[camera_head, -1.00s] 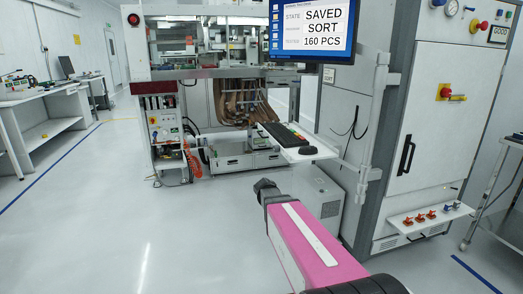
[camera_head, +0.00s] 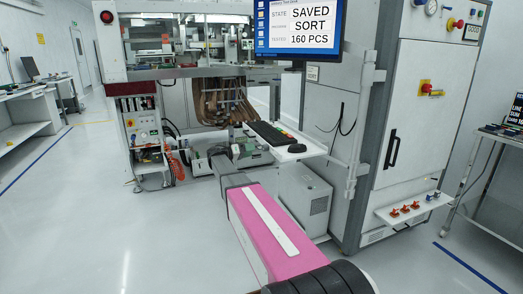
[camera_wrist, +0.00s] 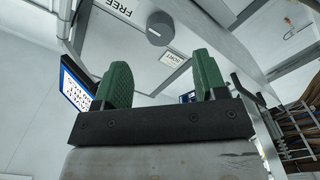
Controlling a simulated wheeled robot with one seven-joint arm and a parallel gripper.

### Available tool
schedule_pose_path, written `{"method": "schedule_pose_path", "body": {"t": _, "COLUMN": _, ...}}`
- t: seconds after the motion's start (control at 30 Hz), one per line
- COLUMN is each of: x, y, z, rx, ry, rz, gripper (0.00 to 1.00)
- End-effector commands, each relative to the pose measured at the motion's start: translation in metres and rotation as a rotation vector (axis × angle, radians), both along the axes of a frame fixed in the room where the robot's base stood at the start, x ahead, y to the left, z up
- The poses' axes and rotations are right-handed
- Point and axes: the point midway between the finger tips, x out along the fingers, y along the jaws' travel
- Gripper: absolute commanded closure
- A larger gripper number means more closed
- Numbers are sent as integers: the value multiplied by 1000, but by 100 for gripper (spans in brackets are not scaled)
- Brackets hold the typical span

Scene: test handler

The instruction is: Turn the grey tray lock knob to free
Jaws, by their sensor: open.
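In the wrist view, a round grey knob (camera_wrist: 160,28) sits on a pale panel (camera_wrist: 205,28), above and beyond the fingertips. A label reading FREE (camera_wrist: 122,8) is at its upper left, and a second small label (camera_wrist: 172,58) is below it. Which way the knob points is hard to tell. My gripper (camera_wrist: 162,80) is open, its two green fingers apart with nothing between them. It is clear of the knob. In the head view I cannot make out the knob or my fingers.
A monitor (camera_head: 298,28) hangs on an arm above a keyboard shelf (camera_head: 300,152). A white cabinet (camera_head: 425,130) with a black handle and a small shelf of red-orange parts (camera_head: 405,209) stands right. A cart (camera_head: 505,137) is at far right. Floor at left is clear.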

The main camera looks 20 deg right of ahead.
Motion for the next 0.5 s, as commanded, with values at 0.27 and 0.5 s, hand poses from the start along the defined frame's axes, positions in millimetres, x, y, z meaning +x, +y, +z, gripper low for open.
{"method": "schedule_pose_path", "body": {"t": 0.27, "x": 2, "y": -50, "z": 0, "rx": 1, "ry": 1, "rz": -1, "gripper": 34}}
{"method": "schedule_pose_path", "body": {"t": 0.5, "x": 3, "y": -73, "z": -1, "rx": 1, "ry": 2, "rz": 0, "gripper": 34}}
